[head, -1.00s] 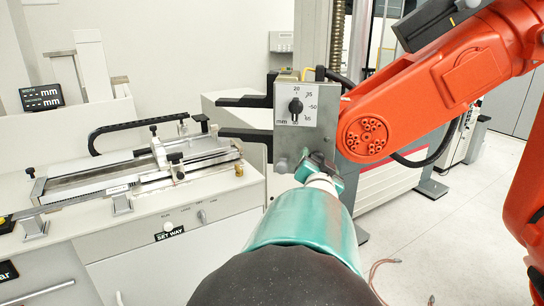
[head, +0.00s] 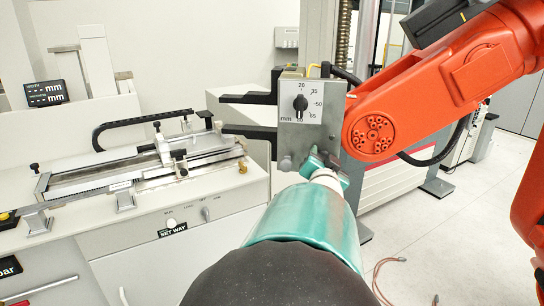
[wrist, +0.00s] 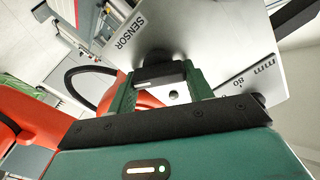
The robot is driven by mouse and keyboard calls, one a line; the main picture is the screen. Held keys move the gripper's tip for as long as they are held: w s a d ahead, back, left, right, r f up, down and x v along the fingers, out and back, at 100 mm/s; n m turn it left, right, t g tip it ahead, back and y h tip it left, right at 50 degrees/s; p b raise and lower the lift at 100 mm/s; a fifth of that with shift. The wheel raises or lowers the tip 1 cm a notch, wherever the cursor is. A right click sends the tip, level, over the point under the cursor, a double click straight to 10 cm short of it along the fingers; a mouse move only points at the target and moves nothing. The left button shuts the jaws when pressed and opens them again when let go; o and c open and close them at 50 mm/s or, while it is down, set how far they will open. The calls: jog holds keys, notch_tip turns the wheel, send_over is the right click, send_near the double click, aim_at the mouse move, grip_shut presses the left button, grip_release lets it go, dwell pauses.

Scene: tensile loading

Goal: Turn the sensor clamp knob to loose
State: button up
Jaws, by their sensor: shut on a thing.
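The grey sensor box (head: 287,145) stands upright in the middle of the head view, with a black dial knob and a mm scale on its front. In the wrist view, a plate marked SENSOR (wrist: 190,28) fills the upper part. A dark sensor clamp knob (wrist: 156,58) sits below that label. My gripper (wrist: 160,78) has its green fingers either side of the knob and is shut on it. In the head view, my gripper (head: 322,162) is at the lower front of the box and hides the clamp knob there. The knob's turn angle cannot be read.
Two black extensometer arms (head: 247,115) stick out left from the box. An orange robot arm (head: 415,110) stands close on the right. A specimen measuring bench (head: 140,170) is at left. A cable (head: 385,275) lies on the floor at lower right.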

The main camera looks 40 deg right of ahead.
jog(key=shift+w+n, duration=0.1)
jog(key=shift+n, duration=0.2)
jog(key=n, duration=0.6)
jog(key=shift+w+a, duration=0.2)
jog(key=n, duration=0.3)
jog(key=shift+n, duration=0.4)
jog(key=n, duration=0.3)
jog(key=shift+w+a+f+n, duration=0.1)
jog(key=shift+w+n, duration=0.05)
jog(key=shift+n, duration=0.15)
jog(key=n, duration=0.3)
jog(key=shift+f+n, duration=0.1)
jog(key=shift+n, duration=0.2)
jog(key=shift+f+n, duration=0.1)
jog(key=shift+n, duration=2.2)
